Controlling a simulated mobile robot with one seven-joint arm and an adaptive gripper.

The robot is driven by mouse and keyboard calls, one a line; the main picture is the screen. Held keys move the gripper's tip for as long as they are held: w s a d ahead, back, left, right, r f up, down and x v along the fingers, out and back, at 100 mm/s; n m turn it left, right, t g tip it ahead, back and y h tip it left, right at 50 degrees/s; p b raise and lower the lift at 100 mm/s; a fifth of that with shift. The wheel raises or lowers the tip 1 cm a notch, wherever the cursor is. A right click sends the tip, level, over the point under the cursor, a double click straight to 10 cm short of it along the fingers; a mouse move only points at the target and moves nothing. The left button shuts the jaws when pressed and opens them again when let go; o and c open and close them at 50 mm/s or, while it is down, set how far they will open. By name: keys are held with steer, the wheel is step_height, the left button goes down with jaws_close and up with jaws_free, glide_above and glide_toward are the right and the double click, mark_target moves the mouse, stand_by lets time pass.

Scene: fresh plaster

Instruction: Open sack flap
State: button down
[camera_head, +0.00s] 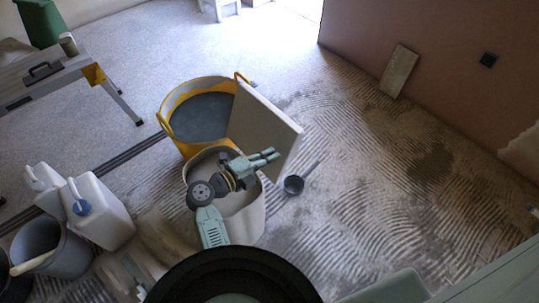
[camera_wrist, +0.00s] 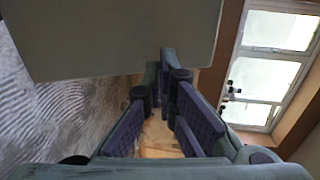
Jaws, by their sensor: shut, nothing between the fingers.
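A pale, round-sided sack (camera_head: 249,222) stands on the floor in the middle of the head view, its top open and its inside grey. A stiff, flat, pale flap (camera_head: 263,125) stands raised and tilted at the sack's far side. Its join to the sack is hidden behind my arm and gripper. My gripper (camera_head: 276,155) is shut and empty above the sack, its fingertips close to the flap's lower right part. In the wrist view the flap (camera_wrist: 120,35) fills the top, just beyond my shut fingers (camera_wrist: 162,72). I cannot tell whether they touch it.
A yellow tub (camera_head: 183,140) of grey material stands behind the sack. A dark scoop (camera_head: 294,184) is at its right. White jugs (camera_head: 102,212) and a grey bucket (camera_head: 48,250) stand at the left. The ridged floor at the right is mostly clear.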

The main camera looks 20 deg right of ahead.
mark_target(285, 147)
steer(key=shift+d, duration=0.1)
steer(key=d+p, duration=0.1)
steer(key=w+d+p, duration=0.1)
steer(key=p, duration=0.1)
steer(key=shift+d+r, duration=0.15)
steer(key=shift+d, duration=0.25)
steer(key=shift+w+d+f, duration=0.15)
steer(key=shift+d+f, duration=0.15)
